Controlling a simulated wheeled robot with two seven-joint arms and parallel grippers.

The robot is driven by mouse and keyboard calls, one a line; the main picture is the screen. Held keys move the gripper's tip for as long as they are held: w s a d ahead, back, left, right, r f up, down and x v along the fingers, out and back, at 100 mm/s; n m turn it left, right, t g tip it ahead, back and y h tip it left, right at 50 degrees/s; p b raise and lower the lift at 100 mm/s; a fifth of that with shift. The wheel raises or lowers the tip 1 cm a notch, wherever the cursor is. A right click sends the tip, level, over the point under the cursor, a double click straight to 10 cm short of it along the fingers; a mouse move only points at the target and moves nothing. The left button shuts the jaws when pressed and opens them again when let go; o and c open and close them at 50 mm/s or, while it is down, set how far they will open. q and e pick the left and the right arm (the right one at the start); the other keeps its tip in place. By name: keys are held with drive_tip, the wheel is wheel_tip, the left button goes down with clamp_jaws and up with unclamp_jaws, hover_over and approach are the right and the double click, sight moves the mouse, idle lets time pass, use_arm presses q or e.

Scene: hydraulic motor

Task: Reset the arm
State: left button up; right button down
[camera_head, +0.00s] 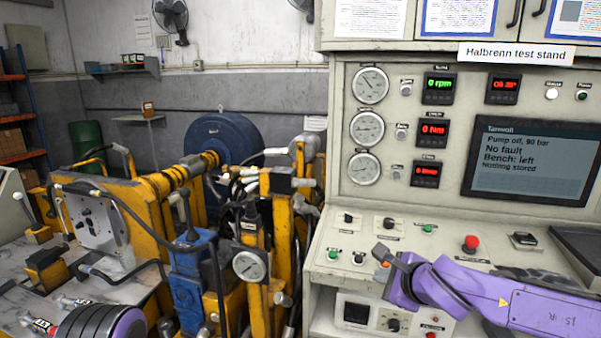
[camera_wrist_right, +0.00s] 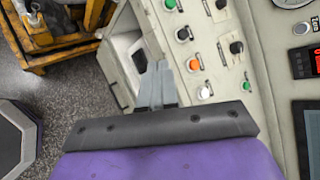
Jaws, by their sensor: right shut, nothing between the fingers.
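My right gripper (camera_head: 387,258) reaches in from the right on a purple arm, over the lower control panel of the test stand. Its fingers are shut and empty in the right wrist view (camera_wrist_right: 157,85), beside a row of buttons and knobs. The test stand's screen (camera_head: 535,160) reads "Pump off, 90 bar", "No fault", "Bench: left", "Nothing stored".
A red mushroom button (camera_head: 471,242) stands on the panel right of my right gripper. An orange button (camera_wrist_right: 193,65) and a white button (camera_wrist_right: 204,92) are near the fingertips. Yellow hydraulic machinery (camera_head: 145,215) with hoses and a dial gauge (camera_head: 249,265) fills the left.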

drive_tip(key=s+f+n+g+h, duration=0.15)
drive_tip(key=s+f, duration=0.35)
drive_tip(key=f, duration=0.5)
drive_tip(key=s+a+f+n+g+h+b, duration=0.1)
drive_tip(key=s+f+n, duration=0.3)
drive_tip(key=f, duration=0.6)
drive_tip(key=s+f+n+g+h, duration=0.1)
drive_tip(key=s+f+n+g, duration=0.1)
drive_tip(key=s+f, duration=0.6)
use_arm(q)
drive_tip(key=x, duration=0.1)
drive_tip(key=b, duration=0.1)
drive_tip(key=x, duration=0.1)
drive_tip(key=shift+d+f, duration=0.15)
drive_tip(key=shift+f, duration=0.25)
use_arm(e)
drive_tip(key=s+d+f+n+g+h, duration=0.1)
drive_tip(key=s+d+f+n, duration=0.3)
drive_tip(key=s+d+f, duration=0.2)
drive_tip(key=s+d+f+n+g+h, duration=0.1)
drive_tip(key=s+d+f+n+h, duration=0.1)
drive_tip(key=s+d+f, duration=0.4)
drive_tip(key=s+d+n, duration=0.1)
drive_tip(key=s, duration=0.4)
drive_tip(key=shift+s+d+n+g, duration=0.2)
drive_tip(key=shift+d+n+g, duration=0.05)
drive_tip(key=shift+n+g, duration=0.1)
